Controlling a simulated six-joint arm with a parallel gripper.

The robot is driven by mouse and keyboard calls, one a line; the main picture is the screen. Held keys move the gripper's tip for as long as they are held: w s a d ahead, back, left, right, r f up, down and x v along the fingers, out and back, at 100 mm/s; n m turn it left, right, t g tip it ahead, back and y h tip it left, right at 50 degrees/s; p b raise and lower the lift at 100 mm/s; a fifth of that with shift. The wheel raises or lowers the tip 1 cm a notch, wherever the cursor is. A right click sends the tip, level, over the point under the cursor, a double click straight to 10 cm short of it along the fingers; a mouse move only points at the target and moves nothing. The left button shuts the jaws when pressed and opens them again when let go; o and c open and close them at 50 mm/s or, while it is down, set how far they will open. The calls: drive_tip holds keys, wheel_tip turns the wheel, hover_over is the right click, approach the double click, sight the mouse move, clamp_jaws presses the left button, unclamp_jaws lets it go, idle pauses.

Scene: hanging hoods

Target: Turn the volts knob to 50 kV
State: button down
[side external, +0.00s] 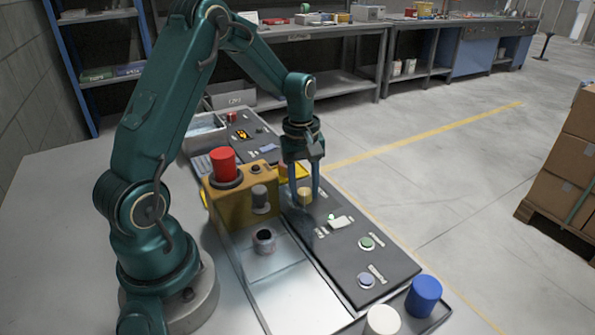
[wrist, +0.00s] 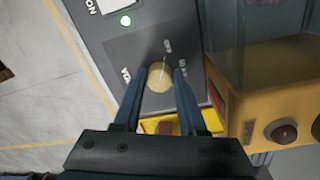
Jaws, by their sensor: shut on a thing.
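The volts knob (wrist: 159,80) is a round, pale yellow knob with a light pointer line, on the dark control panel (wrist: 130,48). Part of the word VOLTS shows beside it in the wrist view, along with other small scale marks that are hard to read. My gripper (wrist: 159,88) points down with one finger on each side of the knob, shut on it. In the side view the knob (side external: 305,195) shows between the fingers of my gripper (side external: 305,193). The exact setting of the pointer is too small to tell.
A yellow housing (side external: 228,203) with a red cylinder (side external: 222,162) stands left of the gripper. The panel also holds a white rocker switch (side external: 341,223), a green button (side external: 367,243) and a blue-grey button (side external: 366,280). Blue (side external: 424,296) and white (side external: 383,320) cylinders stand at the front.

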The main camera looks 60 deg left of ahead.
sight(302, 190)
drive_tip(key=m, duration=1.1)
drive_tip(key=shift+a, duration=0.15)
drive_tip(key=shift+s+m+g, duration=0.1)
drive_tip(key=shift+m+g, duration=0.2)
idle(0.4)
drive_tip(key=shift+c, duration=2.3)
unclamp_jaws()
drive_tip(key=shift+a+r, duration=0.15)
drive_tip(key=shift+r, duration=2.45)
